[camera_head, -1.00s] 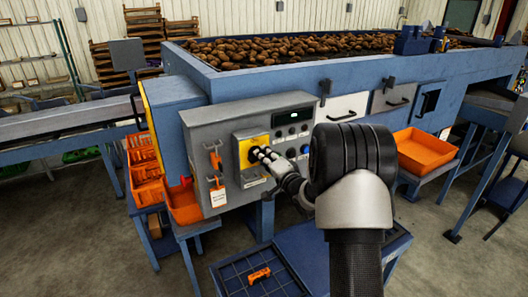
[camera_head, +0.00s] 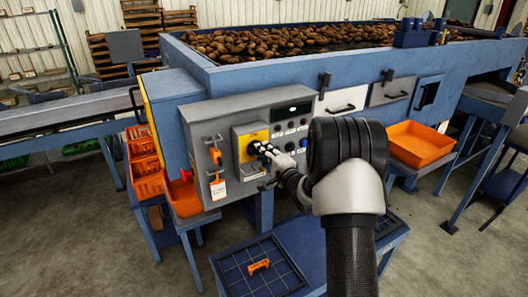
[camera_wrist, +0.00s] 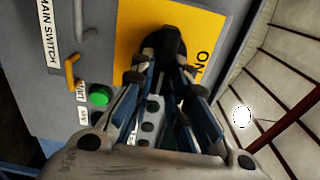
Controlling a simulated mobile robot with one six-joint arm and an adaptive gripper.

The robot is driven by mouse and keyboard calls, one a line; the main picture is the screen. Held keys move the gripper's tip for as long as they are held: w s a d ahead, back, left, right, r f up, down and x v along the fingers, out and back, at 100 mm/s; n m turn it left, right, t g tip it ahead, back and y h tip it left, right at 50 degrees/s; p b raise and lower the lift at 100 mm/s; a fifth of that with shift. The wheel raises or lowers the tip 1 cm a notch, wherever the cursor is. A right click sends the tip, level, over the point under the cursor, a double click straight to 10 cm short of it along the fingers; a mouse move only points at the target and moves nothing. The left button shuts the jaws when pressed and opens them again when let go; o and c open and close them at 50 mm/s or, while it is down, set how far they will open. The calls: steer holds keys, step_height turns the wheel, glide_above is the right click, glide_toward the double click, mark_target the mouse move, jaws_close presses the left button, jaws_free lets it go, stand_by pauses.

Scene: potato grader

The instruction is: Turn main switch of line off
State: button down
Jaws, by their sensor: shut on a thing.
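The main switch is a black rotary handle (camera_wrist: 165,50) on a yellow plate (camera_wrist: 208,22), which reads "ON" in the wrist view. In the head view the yellow plate (camera_head: 249,143) sits on the grey control box (camera_head: 222,121). My gripper (camera_head: 258,150) reaches it from the lower right, and its fingers (camera_wrist: 163,75) are shut on the black handle. The fingers hide part of the handle, so its exact angle is hard to tell. A "MAIN SWITCH" label (camera_wrist: 48,32) shows at the upper left of the wrist view.
A green button (camera_wrist: 99,96) is close beside my fingers. Orange hooks and a tag (camera_head: 217,189) hang left of the switch. Knobs and a display (camera_head: 293,110) are to its right. A blue tray (camera_head: 232,273) with an orange piece (camera_head: 258,266) stands below.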

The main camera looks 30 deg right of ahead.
steer(key=c, duration=1.6)
jaws_free()
steer(key=shift+o, duration=0.2)
steer(key=shift+s, duration=0.1)
steer(key=s, duration=1.1)
steer(key=shift+s+d, duration=0.2)
steer(key=shift+s, duration=0.2)
